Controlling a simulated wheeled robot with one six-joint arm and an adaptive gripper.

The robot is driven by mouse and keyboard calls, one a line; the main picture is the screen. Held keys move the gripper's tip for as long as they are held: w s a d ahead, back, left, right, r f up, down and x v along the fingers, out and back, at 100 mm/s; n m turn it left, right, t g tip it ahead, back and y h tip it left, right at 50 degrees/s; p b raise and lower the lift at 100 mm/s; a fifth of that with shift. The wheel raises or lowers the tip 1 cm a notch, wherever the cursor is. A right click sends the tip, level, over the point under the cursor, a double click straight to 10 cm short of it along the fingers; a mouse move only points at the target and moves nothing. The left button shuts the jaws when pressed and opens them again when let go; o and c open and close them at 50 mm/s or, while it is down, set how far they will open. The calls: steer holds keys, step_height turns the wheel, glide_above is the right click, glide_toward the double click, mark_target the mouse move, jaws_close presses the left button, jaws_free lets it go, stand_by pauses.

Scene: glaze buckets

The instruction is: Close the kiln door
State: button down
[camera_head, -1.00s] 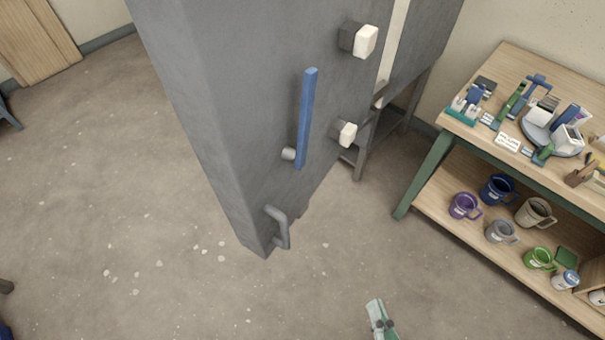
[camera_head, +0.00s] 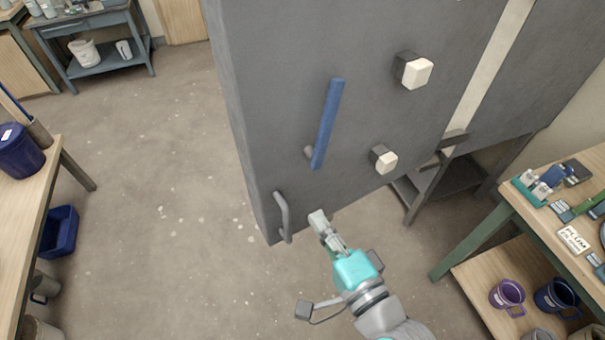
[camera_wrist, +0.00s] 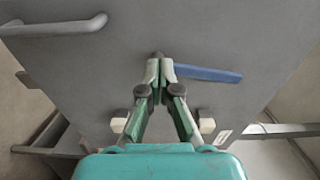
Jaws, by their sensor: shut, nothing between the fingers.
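The kiln door (camera_head: 290,70) is a big grey slab that stands ajar, with a pale strip (camera_head: 490,75) between it and the grey kiln body (camera_head: 545,75). A blue lever (camera_head: 327,125) slants on its face, and a grey pull handle (camera_head: 284,216) sits near its lower left edge. My gripper (camera_head: 318,217) is shut and empty, close to the lower door, right of the pull handle. In the wrist view, the fingertips (camera_wrist: 160,68) point at the door face (camera_wrist: 215,45), beside the blue lever (camera_wrist: 208,74). I cannot tell if they touch it.
A bench (camera_head: 530,228) with tools on top and mugs below stands at the right. A wooden table (camera_head: 45,190) with a blue bucket (camera_head: 18,150) is at the left. A blue-grey workbench (camera_head: 90,22) stands at the back left. The floor left of the door is clear.

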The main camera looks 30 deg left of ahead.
steer(key=r, duration=0.2)
glide_toward(273, 158)
steer(key=shift+g+y, duration=0.3)
steer(key=x, duration=0.7)
steer(key=shift+w, duration=0.3)
